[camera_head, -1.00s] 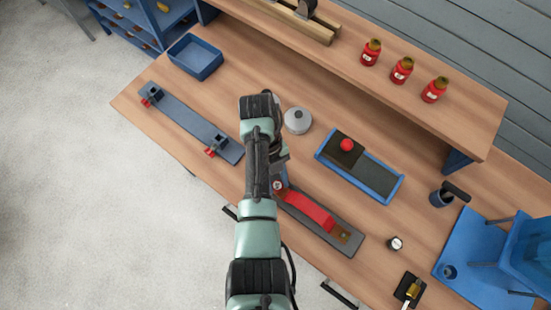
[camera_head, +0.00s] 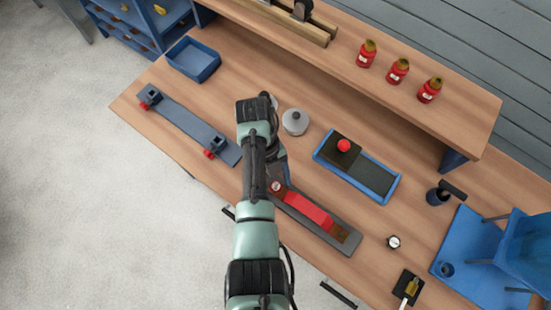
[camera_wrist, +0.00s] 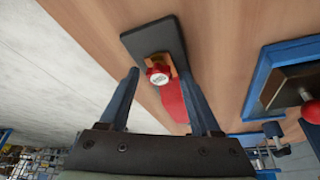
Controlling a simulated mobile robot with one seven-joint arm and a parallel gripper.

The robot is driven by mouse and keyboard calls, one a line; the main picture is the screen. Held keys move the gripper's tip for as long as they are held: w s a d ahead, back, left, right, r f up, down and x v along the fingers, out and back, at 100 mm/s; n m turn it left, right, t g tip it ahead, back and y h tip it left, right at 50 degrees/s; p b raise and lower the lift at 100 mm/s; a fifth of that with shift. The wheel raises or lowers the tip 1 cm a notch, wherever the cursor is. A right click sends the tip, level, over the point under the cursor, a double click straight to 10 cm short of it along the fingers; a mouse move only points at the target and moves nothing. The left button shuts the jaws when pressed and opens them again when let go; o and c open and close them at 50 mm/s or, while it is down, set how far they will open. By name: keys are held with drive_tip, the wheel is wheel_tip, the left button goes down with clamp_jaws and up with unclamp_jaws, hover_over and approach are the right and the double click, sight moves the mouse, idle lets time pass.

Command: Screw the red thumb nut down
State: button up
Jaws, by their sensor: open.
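The red thumb nut (camera_wrist: 157,76) has a pale round top and stands on a brown block at one end of the dark fixture plate (camera_wrist: 150,38). A red strip (camera_wrist: 172,102) runs along the plate from the nut. In the head view the nut (camera_head: 277,187) shows just right of my forearm, with the red strip (camera_head: 308,208) beside it. My gripper (camera_wrist: 157,66) is open and empty. In the wrist view its two blue fingers stand on either side of the nut, apart from it. The nut's underside and thread are hidden.
A blue tray with a red-knobbed block (camera_head: 344,146) lies right of the fixture. A grey round lidded pot (camera_head: 295,121) stands behind. A long plate with red clamps (camera_head: 187,125) lies left. A raised shelf with red bottles (camera_head: 397,71) runs along the back.

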drive_tip(key=n+p, duration=0.1)
drive_tip(key=n, duration=0.1)
drive_tip(key=n+t+h, duration=0.1)
drive_tip(key=n+p, duration=0.1)
drive_tip(key=n, duration=0.1)
drive_tip(key=shift+s+r+n+h+p, duration=0.25)
drive_tip(key=shift+n+h+p, duration=0.05)
drive_tip(key=n+t+p, duration=0.1)
drive_tip(key=n, duration=0.1)
drive_tip(key=n+t+p, duration=0.1)
drive_tip(key=n, duration=0.2)
drive_tip(key=shift+s+h+p, duration=0.1)
drive_tip(key=shift+h+p, duration=0.2)
drive_tip(key=shift+h, duration=0.1)
drive_tip(key=n+t+p, duration=0.1)
drive_tip(key=n, duration=0.2)
drive_tip(key=n+t+p, duration=0.1)
drive_tip(key=n, duration=0.2)
drive_tip(key=shift+s+a+f+t+p, duration=0.1)
drive_tip(key=shift+t+p, duration=0.2)
drive_tip(key=shift+t, duration=0.1)
drive_tip(key=n+t+y+p, duration=0.1)
drive_tip(key=n, duration=0.3)
drive_tip(key=shift+f, duration=0.15)
